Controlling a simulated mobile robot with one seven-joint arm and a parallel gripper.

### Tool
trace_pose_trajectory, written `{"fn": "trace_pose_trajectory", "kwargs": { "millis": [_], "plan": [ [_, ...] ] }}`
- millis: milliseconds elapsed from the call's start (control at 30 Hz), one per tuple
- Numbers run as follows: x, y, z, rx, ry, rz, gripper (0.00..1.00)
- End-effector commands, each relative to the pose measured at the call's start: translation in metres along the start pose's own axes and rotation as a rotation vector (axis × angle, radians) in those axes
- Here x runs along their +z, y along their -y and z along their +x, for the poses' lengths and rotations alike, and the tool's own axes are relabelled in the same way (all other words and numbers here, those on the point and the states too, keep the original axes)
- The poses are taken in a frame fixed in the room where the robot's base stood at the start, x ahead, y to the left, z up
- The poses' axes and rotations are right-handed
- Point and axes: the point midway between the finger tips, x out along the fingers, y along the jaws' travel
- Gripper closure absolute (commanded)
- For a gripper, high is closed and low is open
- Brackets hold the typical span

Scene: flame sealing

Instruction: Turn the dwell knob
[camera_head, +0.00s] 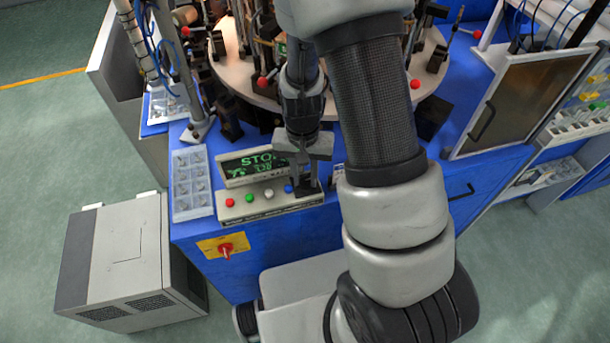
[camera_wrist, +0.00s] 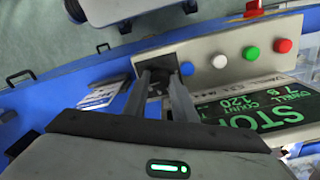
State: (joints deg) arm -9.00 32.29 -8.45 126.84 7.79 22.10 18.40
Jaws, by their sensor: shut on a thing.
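The control panel (camera_head: 250,210) stands at the front edge of the blue machine. Its row of red, green, white and blue buttons also shows in the wrist view, with the blue button (camera_wrist: 187,68) nearest my gripper. The dark dwell knob (camera_wrist: 157,66) is at the end of that row, beyond the blue button. My gripper (camera_wrist: 156,80) is shut on the knob, one finger on each side. In the head view my gripper (camera_head: 308,188) covers the knob. The green display (camera_wrist: 252,115) reads STOP, with a count of 120 and a dwell of 7 S.
A parts tray (camera_head: 182,205) lies left of the panel. A red switch (camera_head: 226,250) on a yellow plate is on the machine's front. A round turntable (camera_head: 236,75) with fixtures stands behind. A grey cabinet (camera_head: 115,250) stands on the floor at left.

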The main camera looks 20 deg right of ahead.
Motion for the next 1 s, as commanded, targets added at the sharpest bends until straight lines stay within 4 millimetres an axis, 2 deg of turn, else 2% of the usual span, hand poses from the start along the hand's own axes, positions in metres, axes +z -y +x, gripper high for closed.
{"fn": "trace_pose_trajectory", "kwargs": {
  "millis": [267,1000],
  "plan": [
    [-0.0001,-0.0003,0.0012,-0.001,-0.006,-0.187,0.98],
    [0.0001,-0.0009,-0.0009,0.0,-0.028,-0.879,0.98]
  ]
}}
